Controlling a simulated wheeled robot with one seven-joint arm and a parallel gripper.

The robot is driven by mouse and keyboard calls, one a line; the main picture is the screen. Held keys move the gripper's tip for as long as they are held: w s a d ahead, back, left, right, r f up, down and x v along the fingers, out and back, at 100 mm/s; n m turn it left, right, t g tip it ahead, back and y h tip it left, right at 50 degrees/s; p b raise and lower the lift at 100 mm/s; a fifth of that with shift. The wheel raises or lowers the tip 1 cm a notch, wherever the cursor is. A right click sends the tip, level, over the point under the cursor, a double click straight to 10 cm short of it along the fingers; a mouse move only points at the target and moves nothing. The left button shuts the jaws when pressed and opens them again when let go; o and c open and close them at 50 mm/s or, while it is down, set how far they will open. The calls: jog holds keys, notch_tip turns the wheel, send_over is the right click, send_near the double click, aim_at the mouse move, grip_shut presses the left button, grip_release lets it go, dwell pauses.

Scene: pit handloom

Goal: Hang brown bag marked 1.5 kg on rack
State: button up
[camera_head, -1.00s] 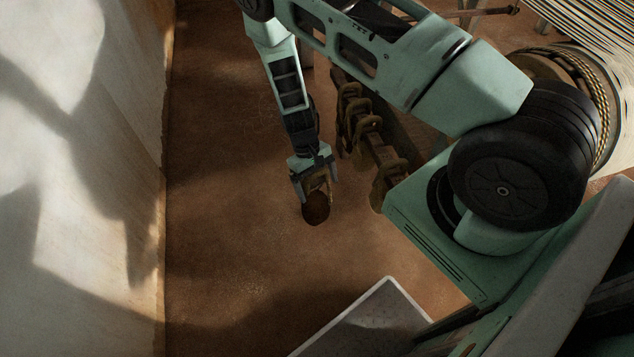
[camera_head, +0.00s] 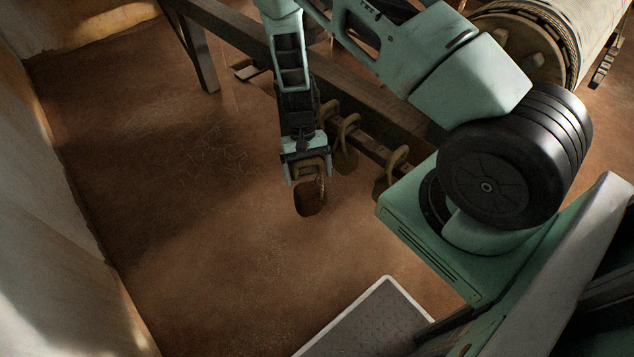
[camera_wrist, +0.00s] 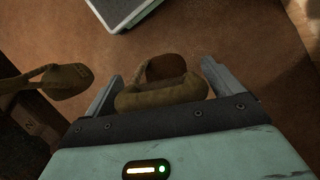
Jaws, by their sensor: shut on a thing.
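My gripper (camera_head: 306,172) is shut on the handle of a brown bag (camera_head: 309,198), which hangs below the fingers above the floor. In the wrist view the bag (camera_wrist: 165,69) shows between the two fingers (camera_wrist: 160,85), its looped handle close to the palm. No weight marking is readable on it. The rack (camera_head: 366,146) is a dark wooden rail just to the right of my gripper, with several brown looped bags (camera_head: 397,165) along it. One such bag (camera_wrist: 60,80) shows at the left in the wrist view. The held bag is apart from the rail.
A long wooden loom beam (camera_head: 235,32) with a post (camera_head: 200,55) runs behind the rack. A roll of pale thread (camera_head: 555,30) is at the top right. A pale wall (camera_head: 40,200) stands at the left. The brown floor (camera_head: 190,210) between wall and rack is clear.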

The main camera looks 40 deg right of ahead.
aim_at(369, 144)
jog(key=m+b, duration=0.1)
jog(key=m, duration=0.1)
jog(key=w+d+m+t+y+b, duration=0.1)
jog(key=m+b, duration=0.1)
jog(key=w+d+m+y+b, duration=0.1)
jog(key=m+b, duration=0.1)
jog(key=shift+r+m+t, duration=0.25)
jog(key=shift+m+t, duration=0.05)
jog(key=shift+t, duration=0.1)
jog(key=shift+s+d+r+m+t+h+b, duration=0.3)
jog(key=shift+s+d+m+t+h+b, duration=0.5)
jog(key=shift+d+m+b, duration=2.55)
jog(key=shift+s+d+r+m+t+h+b, duration=0.3)
jog(key=shift+s+d+m+t+b, duration=0.45)
jog(key=shift+d+m+t+b, duration=2.6)
jog(key=shift+s+d+r+m+g+h+b, duration=0.25)
jog(key=shift+s+d+m+g+h+b, duration=0.35)
jog(key=shift+m+b, duration=3.1)
jog(key=shift+d+m+p, duration=1.5)
jog(key=shift+d+p, duration=0.6)
jog(key=shift+d, duration=0.25)
jog(key=shift+f+b, duration=1.15)
jog(key=shift+f, duration=0.3)
jog(key=o, duration=1.7)
jog(key=shift+o, duration=0.2)
jog(key=shift+s+b, duration=0.1)
jog(key=shift+b, duration=0.2)
